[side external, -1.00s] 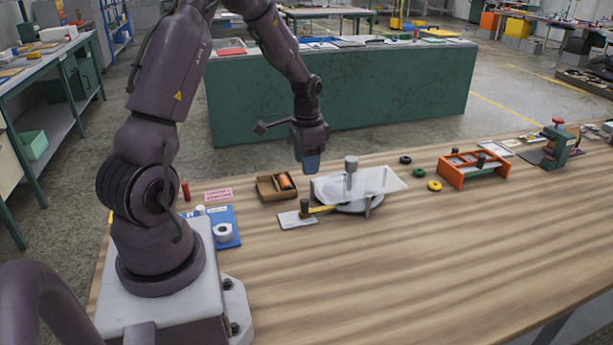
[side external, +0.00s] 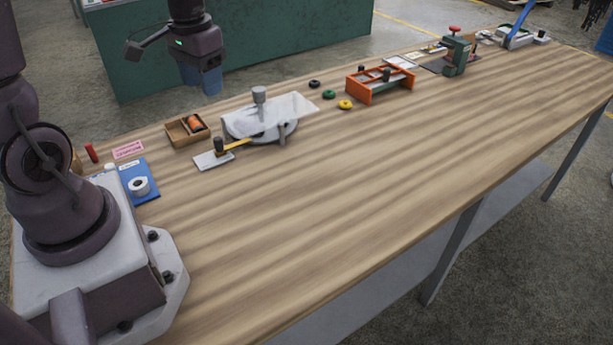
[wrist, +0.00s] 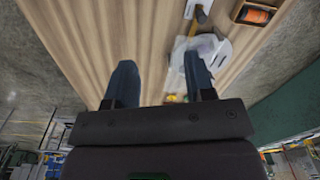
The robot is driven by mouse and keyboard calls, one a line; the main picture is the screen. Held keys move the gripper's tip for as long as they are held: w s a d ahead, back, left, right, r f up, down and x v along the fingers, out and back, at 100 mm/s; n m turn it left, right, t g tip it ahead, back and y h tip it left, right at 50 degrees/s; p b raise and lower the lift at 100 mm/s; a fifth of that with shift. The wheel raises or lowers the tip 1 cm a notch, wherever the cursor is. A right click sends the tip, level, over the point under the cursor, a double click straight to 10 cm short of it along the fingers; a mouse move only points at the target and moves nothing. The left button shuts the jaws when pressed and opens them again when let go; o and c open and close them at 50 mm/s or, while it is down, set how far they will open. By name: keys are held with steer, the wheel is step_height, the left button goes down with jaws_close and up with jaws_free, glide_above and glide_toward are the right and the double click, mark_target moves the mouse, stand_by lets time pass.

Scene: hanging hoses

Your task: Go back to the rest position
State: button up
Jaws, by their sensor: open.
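My gripper (side external: 205,85) hangs high over the back of the wooden bench in the side view, fingers pointing down. In the wrist view its two dark blue fingers (wrist: 160,85) are spread wide apart with nothing between them. The wooden bench top (side external: 330,190) lies below, clear of the fingers. A round grey fixture with a clear plate and a post (side external: 262,122) stands on the bench. In the side view it is lower and to the right of the gripper.
A small brown box (side external: 187,131) with an orange item sits left of the fixture. A blue pad with a white roll (side external: 139,185) lies near my base. An orange rack (side external: 380,84) and a green press (side external: 457,55) stand farther right. The bench's front is bare.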

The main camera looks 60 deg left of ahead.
steer(key=s+d+r+m+t, duration=0.3)
steer(key=s+d+r+t, duration=0.2)
steer(key=d+r, duration=0.6)
steer(key=s+d, duration=0.1)
steer(key=d, duration=0.2)
steer(key=shift+s+d, duration=0.15)
steer(key=shift+s, duration=0.25)
stand_by(0.9)
